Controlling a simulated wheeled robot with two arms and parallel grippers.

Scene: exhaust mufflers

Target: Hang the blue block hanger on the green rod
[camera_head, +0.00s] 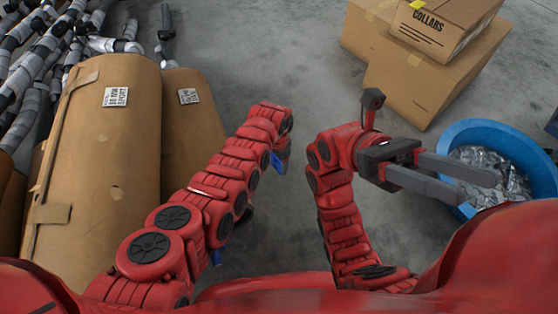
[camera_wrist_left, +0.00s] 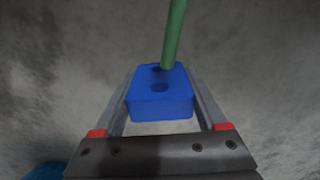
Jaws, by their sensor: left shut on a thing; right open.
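The blue block hanger (camera_wrist_left: 160,104) is held between the two fingers of my left gripper (camera_wrist_left: 159,84) in the left wrist view. Dark round holes show in its top face. The green rod (camera_wrist_left: 175,32) comes in from the top edge, and its visible end overlaps the block's far edge beside the far hole. I cannot tell whether it is inside the hole, touching, or only in front or behind. In the head view, a small blue piece (camera_head: 277,163) shows at the end of my left arm; the fingers and rod are hidden. My right gripper (camera_head: 479,183) is open and empty.
A blue tub (camera_head: 500,129) with shiny metal pieces sits beneath and beyond my right gripper. Cardboard boxes (camera_head: 405,72) stand at the back right. Large brown rolls (camera_head: 104,165) and a pile of grey pipes (camera_head: 45,65) fill the left. Grey floor (camera_head: 270,60) is clear between them.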

